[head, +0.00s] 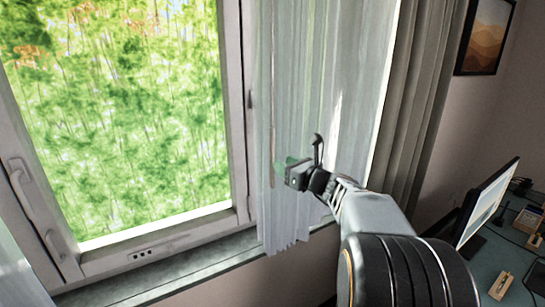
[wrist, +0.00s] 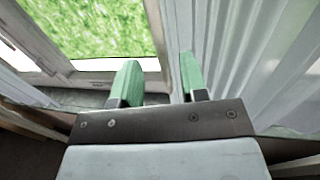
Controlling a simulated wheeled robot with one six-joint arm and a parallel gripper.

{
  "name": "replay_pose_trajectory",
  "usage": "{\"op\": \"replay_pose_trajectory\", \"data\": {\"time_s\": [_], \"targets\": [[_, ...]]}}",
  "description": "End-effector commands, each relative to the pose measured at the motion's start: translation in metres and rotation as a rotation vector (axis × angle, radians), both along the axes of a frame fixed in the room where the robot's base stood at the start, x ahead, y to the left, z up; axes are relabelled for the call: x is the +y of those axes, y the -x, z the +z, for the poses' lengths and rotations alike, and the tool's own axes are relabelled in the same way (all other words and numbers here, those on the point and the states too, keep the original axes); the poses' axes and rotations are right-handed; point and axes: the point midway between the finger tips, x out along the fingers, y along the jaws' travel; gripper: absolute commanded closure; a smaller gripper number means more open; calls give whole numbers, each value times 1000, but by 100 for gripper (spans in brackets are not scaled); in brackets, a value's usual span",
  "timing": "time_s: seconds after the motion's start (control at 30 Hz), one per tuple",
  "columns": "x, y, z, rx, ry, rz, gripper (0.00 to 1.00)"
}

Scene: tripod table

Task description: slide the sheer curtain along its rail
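The sheer curtain (head: 330,75) is pale and hangs in folds over the right side of the window. It also fills the right of the wrist view (wrist: 245,50). Its rail is out of view. My gripper (head: 287,168) is in front of the curtain's left part, at about mid-height of the picture. In the wrist view its two green fingers (wrist: 157,85) stand apart, with the sill and window frame showing between them. The right finger is close to the curtain's left edge; I cannot tell whether it touches. No cloth is clearly held.
The window (head: 120,110) with a grey frame and handle is at left, above a sill (head: 165,272). A thicker grey drape (head: 425,90) hangs to the right. A desk (head: 485,262) with a monitor (head: 487,205) stands at lower right. A picture (head: 487,35) hangs on the wall.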

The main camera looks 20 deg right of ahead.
Motion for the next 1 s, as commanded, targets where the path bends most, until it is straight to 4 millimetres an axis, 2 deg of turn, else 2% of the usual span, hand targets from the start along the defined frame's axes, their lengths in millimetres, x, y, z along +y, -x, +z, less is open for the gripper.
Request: {"op": "replay_pose_trajectory", "data": {"time_s": [0.2,0.4,0.83,1.0], "targets": [[12,-34,1,1,0,3,60],[18,-52,1,0,0,2,60],[19,-59,0,0,2,0,60],[19,-59,0,0,2,1,74]]}}
